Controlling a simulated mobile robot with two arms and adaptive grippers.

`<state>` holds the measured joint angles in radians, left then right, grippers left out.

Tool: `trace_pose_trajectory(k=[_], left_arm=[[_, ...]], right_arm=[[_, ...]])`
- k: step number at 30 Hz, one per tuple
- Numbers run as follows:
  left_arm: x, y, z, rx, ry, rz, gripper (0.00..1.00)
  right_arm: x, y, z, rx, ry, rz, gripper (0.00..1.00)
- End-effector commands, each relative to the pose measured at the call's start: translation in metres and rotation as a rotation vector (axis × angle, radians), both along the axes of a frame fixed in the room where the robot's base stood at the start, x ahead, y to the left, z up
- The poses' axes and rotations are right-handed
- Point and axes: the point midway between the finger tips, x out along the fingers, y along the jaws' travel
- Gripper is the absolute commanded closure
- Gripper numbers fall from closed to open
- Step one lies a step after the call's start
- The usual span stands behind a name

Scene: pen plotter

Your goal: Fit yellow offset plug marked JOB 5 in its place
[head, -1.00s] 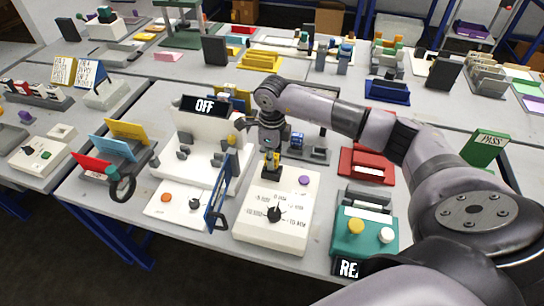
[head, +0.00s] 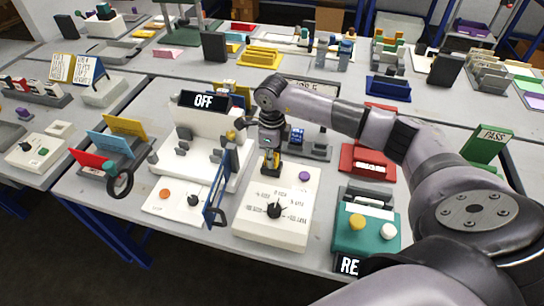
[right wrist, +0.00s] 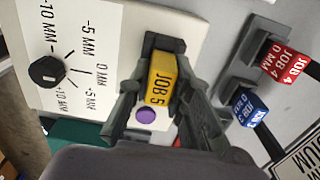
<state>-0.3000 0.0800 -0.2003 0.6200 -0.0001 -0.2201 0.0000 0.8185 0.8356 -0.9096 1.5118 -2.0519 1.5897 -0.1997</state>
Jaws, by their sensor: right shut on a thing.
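The yellow plug marked JOB 5 (right wrist: 161,80) is between the fingers of my right gripper (right wrist: 155,100), which is shut on it. In the head view the yellow plug (head: 271,157) is at the black socket (head: 270,170) on the back part of the white dial box (head: 270,228). My right gripper (head: 270,150) is above the socket, pointing down. In the right wrist view the dark socket (right wrist: 163,42) shows just behind the plug; how deep the plug sits is hidden by the fingers. My left gripper is not in view.
The white box has a black dial (right wrist: 46,71) and a purple button (right wrist: 146,116). A grey rack beside it holds a red JOB 4 plug (right wrist: 283,61) and a blue plug (right wrist: 245,107). A white machine with an OFF display (head: 205,101) and a teal box (head: 367,232) stand close by.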

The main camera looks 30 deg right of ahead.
Motion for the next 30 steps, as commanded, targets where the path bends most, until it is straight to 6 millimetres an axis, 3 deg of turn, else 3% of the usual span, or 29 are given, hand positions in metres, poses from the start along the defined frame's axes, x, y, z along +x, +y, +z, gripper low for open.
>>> trace_pose_trajectory(k=[1, 2, 12, 23, 30], left_arm=[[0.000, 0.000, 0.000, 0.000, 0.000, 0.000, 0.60], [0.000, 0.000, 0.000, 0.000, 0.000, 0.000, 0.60], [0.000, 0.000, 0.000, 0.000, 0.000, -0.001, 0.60], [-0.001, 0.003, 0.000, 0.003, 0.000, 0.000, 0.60], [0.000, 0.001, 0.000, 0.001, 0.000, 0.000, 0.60]], right_arm=[[-0.001, 0.000, -0.002, 0.000, 0.004, 0.001, 1.00], [-0.001, 0.000, -0.002, 0.000, 0.004, 0.001, 0.80], [-0.001, 0.000, -0.002, 0.000, 0.003, 0.001, 0.57], [0.000, 0.000, 0.003, 0.000, 0.001, 0.001, 0.57], [0.000, 0.000, 0.042, 0.000, -0.003, 0.001, 0.57]])
